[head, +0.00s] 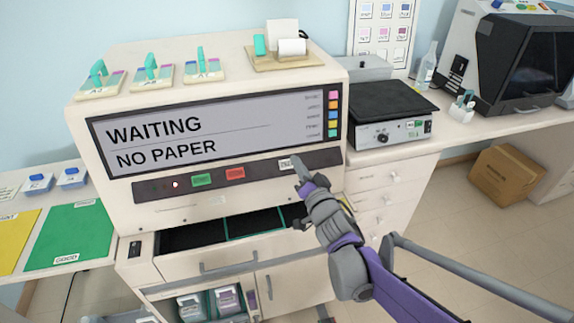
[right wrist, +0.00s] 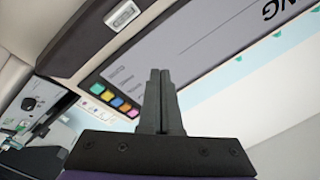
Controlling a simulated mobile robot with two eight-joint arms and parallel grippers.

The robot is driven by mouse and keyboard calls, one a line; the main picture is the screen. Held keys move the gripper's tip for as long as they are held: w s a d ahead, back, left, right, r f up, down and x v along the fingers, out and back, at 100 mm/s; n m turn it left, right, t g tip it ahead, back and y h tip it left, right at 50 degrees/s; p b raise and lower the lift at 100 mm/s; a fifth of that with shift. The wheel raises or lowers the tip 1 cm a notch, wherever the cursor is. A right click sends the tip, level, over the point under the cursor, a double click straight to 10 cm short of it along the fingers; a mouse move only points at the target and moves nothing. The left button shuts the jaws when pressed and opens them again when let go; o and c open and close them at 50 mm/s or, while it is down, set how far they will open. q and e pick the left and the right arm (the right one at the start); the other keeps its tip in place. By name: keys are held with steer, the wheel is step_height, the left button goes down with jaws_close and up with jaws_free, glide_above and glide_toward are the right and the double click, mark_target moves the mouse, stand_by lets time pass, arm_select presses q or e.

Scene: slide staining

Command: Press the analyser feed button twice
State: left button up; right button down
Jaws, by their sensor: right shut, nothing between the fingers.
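The analyser (head: 215,88) is a large cream cabinet. Its screen (head: 215,128) reads "WAITING" and "NO PAPER". Below the screen, a dark strip carries a green button (head: 202,180), a red button (head: 235,173) and a pale labelled button (head: 286,163) at the right, apparently the feed button. The pale one also shows in the right wrist view (right wrist: 124,15). My right gripper (head: 297,161) is shut and empty, its tips close beside the pale button; contact cannot be told. In the right wrist view its fingers (right wrist: 160,75) point toward the analyser front. My left gripper is not in view.
A paper roll (head: 291,47) sits on a stand on top of the analyser, beside several teal-handled plates (head: 152,70). A black-topped device (head: 390,108) stands to the right. An open drawer (head: 192,236) is below the strip. A cardboard box (head: 508,176) is on the floor.

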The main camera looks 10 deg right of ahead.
mark_target(291, 167)
steer(key=shift+w+a+f+b, duration=0.1)
steer(key=shift+w+f+b, duration=2)
steer(key=shift+w+f, duration=1)
steer(key=shift+w+f+b, duration=0.3)
steer(key=shift+f, duration=0.05)
steer(key=shift+w+f, duration=0.2)
steer(key=shift+w, duration=0.05)
stand_by(0.6)
steer(key=shift+s+r, duration=0.55)
